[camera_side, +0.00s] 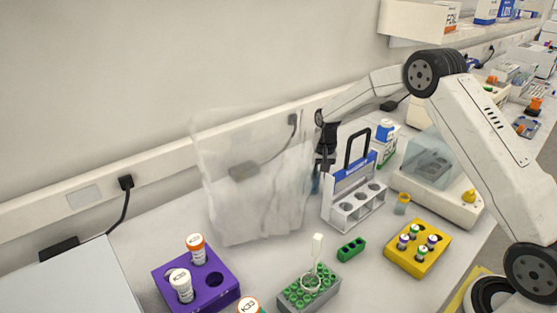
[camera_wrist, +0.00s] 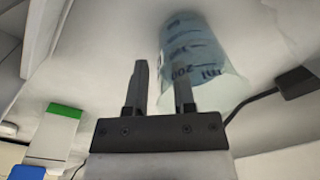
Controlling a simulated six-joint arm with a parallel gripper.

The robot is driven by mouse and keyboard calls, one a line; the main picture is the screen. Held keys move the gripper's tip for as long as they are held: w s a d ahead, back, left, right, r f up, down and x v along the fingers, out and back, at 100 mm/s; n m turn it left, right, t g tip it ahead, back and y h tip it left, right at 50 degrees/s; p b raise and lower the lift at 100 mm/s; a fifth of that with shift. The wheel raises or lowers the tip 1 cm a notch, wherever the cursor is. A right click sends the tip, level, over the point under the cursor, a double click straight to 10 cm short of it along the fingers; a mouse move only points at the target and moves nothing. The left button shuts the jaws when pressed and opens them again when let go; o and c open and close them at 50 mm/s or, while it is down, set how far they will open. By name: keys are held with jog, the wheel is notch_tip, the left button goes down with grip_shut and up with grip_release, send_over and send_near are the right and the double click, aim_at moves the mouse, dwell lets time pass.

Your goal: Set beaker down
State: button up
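The beaker (camera_wrist: 207,62) is clear with blue markings, including "200 ml", in the wrist view. In the side view only a bluish sliver of it (camera_side: 315,183) shows, low by the fingers and behind the white rack. My gripper (camera_wrist: 160,88) has its two dark fingers apart. The right finger overlaps the beaker's near end. The left finger is clear of the beaker, with a gap between them. I cannot tell whether the right finger is inside the beaker or in front of it. In the side view my gripper (camera_side: 325,162) points down near the wall.
A white rack (camera_side: 343,212) with a black handle stands just right of my gripper. A translucent bag (camera_side: 250,190) is close on the left. Purple (camera_side: 215,290), green-capped (camera_side: 308,298) and yellow (camera_side: 413,263) tube holders stand in front. A boxy device (camera_side: 440,190) is at right.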

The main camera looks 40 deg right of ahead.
jog(key=shift+r, duration=0.1)
dwell(0.3)
jog(key=r, duration=1.2)
jog(key=shift+s+d+r, duration=0.1)
jog(key=shift+s+d, duration=0.05)
jog(key=shift+d, duration=0.05)
